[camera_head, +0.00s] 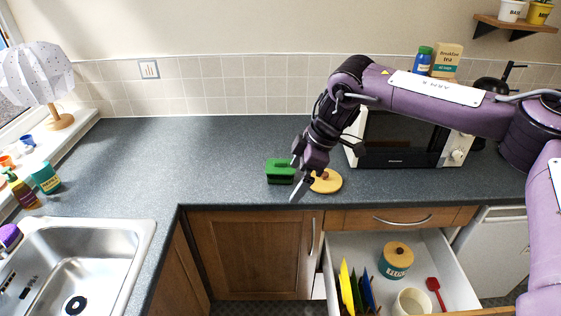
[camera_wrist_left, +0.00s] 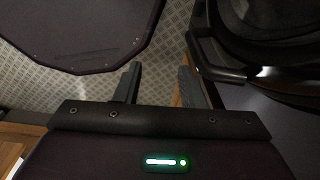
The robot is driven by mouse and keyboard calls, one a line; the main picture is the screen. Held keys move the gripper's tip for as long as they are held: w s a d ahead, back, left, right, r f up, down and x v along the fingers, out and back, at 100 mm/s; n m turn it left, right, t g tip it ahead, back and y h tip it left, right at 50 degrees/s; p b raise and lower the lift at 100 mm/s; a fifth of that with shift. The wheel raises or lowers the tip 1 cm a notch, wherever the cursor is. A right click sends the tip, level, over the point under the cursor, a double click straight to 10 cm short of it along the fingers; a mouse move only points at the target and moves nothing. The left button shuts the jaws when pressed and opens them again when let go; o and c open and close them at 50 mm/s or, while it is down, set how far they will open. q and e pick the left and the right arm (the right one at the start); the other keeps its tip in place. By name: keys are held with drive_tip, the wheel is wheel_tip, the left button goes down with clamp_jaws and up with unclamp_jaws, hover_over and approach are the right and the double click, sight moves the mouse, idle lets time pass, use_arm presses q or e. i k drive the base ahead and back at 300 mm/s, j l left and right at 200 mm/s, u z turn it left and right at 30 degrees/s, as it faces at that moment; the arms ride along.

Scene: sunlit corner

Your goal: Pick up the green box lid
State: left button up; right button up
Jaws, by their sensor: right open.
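A green box (camera_head: 281,171) sits on the dark grey countertop, its upper part brighter green than the lower part. I cannot tell whether that upper part is a separate lid. My right gripper (camera_head: 297,176) is open, just right of the green box, with its fingers pointing left and down. Whether it touches the box is unclear. A round wooden lid (camera_head: 329,183) with a knob lies beside the gripper and is partly hidden by it. My left gripper (camera_wrist_left: 158,88) shows in the left wrist view with its fingers apart and nothing between them; the head view does not show it.
A microwave (camera_head: 398,146) stands behind my right arm. An open drawer (camera_head: 458,268) below holds a teal canister (camera_head: 396,266), a cream pot (camera_head: 411,303), a red scoop (camera_head: 435,288) and coloured boards. The sink (camera_head: 143,236) is at left. The counter left of the box is clear.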

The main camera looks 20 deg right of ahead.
sight(275, 167)
drive_tip(key=i+l, duration=0.2)
drive_tip(key=i, duration=0.2)
drive_tip(key=i+l, duration=0.15)
drive_tip(key=i, duration=0.3)
